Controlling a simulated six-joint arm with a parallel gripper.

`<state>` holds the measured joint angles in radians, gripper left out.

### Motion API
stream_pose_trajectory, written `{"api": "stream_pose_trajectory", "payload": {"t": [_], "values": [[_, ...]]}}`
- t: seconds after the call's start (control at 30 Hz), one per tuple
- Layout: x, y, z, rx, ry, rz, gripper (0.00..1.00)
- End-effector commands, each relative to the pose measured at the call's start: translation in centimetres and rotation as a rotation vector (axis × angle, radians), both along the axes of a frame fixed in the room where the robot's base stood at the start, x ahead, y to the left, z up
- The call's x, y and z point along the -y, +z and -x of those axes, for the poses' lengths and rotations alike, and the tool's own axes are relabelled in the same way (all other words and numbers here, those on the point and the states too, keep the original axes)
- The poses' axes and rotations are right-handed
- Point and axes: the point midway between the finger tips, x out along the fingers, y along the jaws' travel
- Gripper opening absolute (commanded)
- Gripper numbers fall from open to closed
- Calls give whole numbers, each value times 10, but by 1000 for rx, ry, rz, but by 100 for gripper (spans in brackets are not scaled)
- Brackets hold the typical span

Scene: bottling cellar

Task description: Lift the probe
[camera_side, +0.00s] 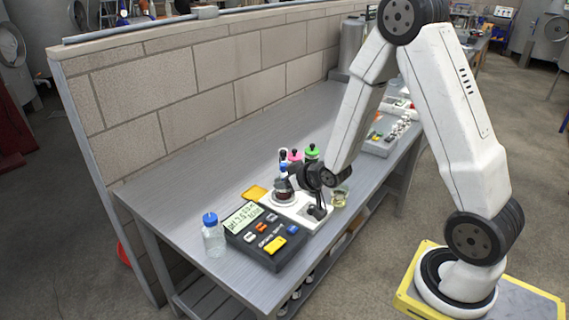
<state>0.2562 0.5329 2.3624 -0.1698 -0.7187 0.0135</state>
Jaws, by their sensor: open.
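A dark grey pH meter (265,235) with a lit display and coloured buttons sits near the front end of the bench. Behind it is a white plate (297,207) carrying a small vessel of dark liquid (283,188). A slim upright piece with a blue top (284,168) shows above the vessel; it may be the probe, but I cannot tell for certain. My gripper (299,178) is open, just right of this piece and above the plate. Its dark fingers are small here and partly overlap the things behind; I cannot tell whether they touch anything.
A clear bottle with a blue cap (213,236) stands left of the meter. A yellow pad (255,193) lies behind it. Green-capped (312,152) and pink-capped (295,156) bottles stand behind the gripper. A small glass (340,198) is at right. A block wall (200,95) backs the bench.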

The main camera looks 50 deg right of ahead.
Motion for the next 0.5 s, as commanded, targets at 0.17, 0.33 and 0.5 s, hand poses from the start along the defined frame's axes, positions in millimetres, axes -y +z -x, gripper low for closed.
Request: {"api": "stream_pose_trajectory", "payload": {"t": [0.17, 0.33, 0.5], "values": [[20, -9, -13, 148, -15, 6, 49], [37, -13, -18, 292, -27, 10, 49], [52, -18, -17, 435, -41, 13, 49]]}}
